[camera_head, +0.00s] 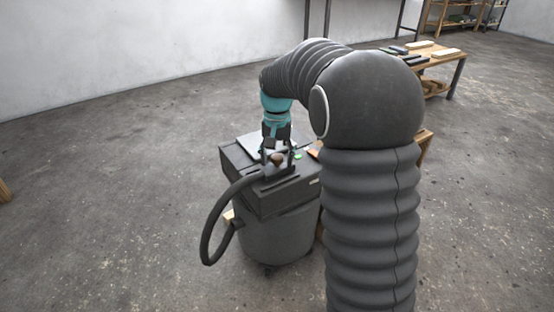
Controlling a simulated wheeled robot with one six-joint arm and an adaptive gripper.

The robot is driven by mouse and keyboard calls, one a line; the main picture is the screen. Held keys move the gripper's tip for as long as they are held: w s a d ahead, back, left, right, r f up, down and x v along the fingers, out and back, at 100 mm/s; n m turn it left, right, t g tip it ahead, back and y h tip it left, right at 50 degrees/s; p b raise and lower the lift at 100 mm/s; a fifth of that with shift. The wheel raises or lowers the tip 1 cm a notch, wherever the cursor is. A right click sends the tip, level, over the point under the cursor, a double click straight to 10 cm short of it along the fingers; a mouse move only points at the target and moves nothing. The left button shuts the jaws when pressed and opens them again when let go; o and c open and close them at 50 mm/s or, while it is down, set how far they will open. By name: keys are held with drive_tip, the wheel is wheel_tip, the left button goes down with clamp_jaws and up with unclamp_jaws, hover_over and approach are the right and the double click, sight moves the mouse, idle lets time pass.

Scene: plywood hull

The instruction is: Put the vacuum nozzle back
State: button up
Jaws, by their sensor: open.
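A dark grey shop vacuum (272,232) stands on the floor near the middle of the head view, with a boxy black top on a round drum. A black hose (212,228) leaves the top, loops out to the left and bends back toward the drum. My gripper (277,160) points down just over the vacuum's top, its fingers apart. A small brown piece (277,158) shows between the fingers, by the upper end of the hose. I cannot tell whether it is the nozzle or whether the fingers touch it. No separate nozzle can be made out.
A wooden bench (447,62) with several flat items stands at the back right. A wooden edge (426,147) shows behind my arm, which hides much of the right side. The concrete floor (110,200) on the left is mostly clear, up to a pale wall (120,45).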

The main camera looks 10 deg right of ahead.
sight(277, 157)
wheel_tip(277, 157, up, 11)
drive_tip(key=p, duration=0.2)
drive_tip(key=s+r+n+t, duration=0.1)
drive_tip(key=s+r, duration=0.2)
drive_tip(key=s, duration=0.5)
drive_tip(key=s+f+n+t, duration=0.1)
drive_tip(key=s+f+t, duration=0.1)
drive_tip(key=s, duration=0.9)
drive_tip(key=s+f+n+t, duration=0.2)
drive_tip(key=s+f, duration=0.1)
drive_tip(key=s, duration=0.8)
drive_tip(key=shift+s+a+f+t, duration=0.2)
drive_tip(key=shift+a+f+t, duration=0.1)
drive_tip(key=shift+a+f, duration=0.1)
